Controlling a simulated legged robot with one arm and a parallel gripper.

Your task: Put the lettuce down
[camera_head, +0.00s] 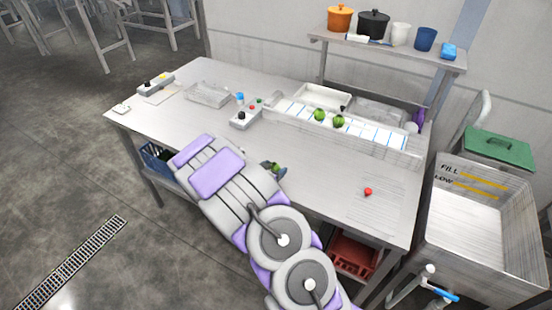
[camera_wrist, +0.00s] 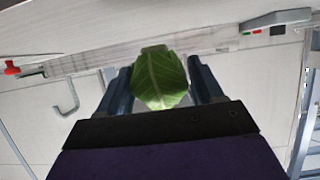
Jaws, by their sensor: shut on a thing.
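A green leafy lettuce (camera_wrist: 159,78) sits between the two dark blue fingers of my gripper (camera_wrist: 160,88) in the wrist view. The gripper is shut on it. In the head view my gripper (camera_head: 272,166) is small and partly hidden behind my own arm, near the front edge of the metal table (camera_head: 330,185). A bit of green lettuce (camera_head: 282,171) shows beside it. I cannot tell its exact height above the table. Two more green heads (camera_head: 320,114) (camera_head: 338,121) lie on the white-and-blue strip at the back of the table.
A red knob (camera_head: 368,191) stands on the table's right part. A grey button box (camera_head: 246,117) and a clear tray (camera_head: 209,94) stand at left. A large metal basin (camera_head: 470,215) with FILL and LOW marks is at the right. A shelf (camera_head: 390,50) holds pots and cups.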

